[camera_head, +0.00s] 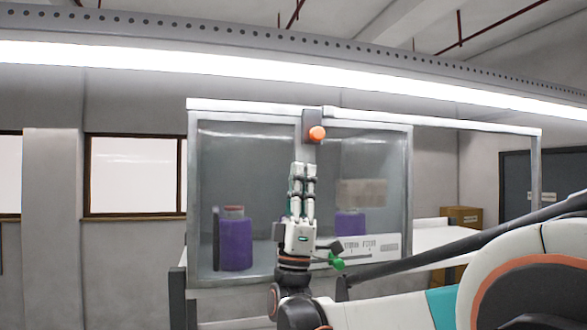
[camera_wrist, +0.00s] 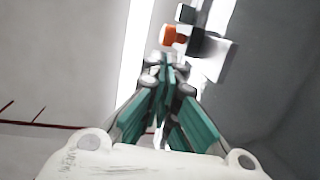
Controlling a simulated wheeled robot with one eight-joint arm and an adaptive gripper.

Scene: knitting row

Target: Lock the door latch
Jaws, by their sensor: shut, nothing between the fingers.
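The door latch (camera_head: 312,127) is a grey block with an orange round knob (camera_head: 317,133), at the top middle of a clear-panelled cabinet. In the wrist view the orange knob (camera_wrist: 173,35) sits just beyond my fingertips, beside a dark and light grey latch body (camera_wrist: 207,47). My gripper (camera_head: 304,166) points upward in front of the cabinet, with its fingertips a little below the knob in the head view. The fingers are together with nothing between them. Whether the fingertips touch the latch cannot be told. The gripper hides part of the middle door frame.
The clear door panels (camera_head: 240,165) fill the space on both sides of my gripper. Purple spools (camera_head: 236,245) stand behind them. A green knob (camera_head: 336,261) and a white labelled panel (camera_head: 372,246) are right of my wrist. A bright light strip (camera_head: 200,58) runs overhead.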

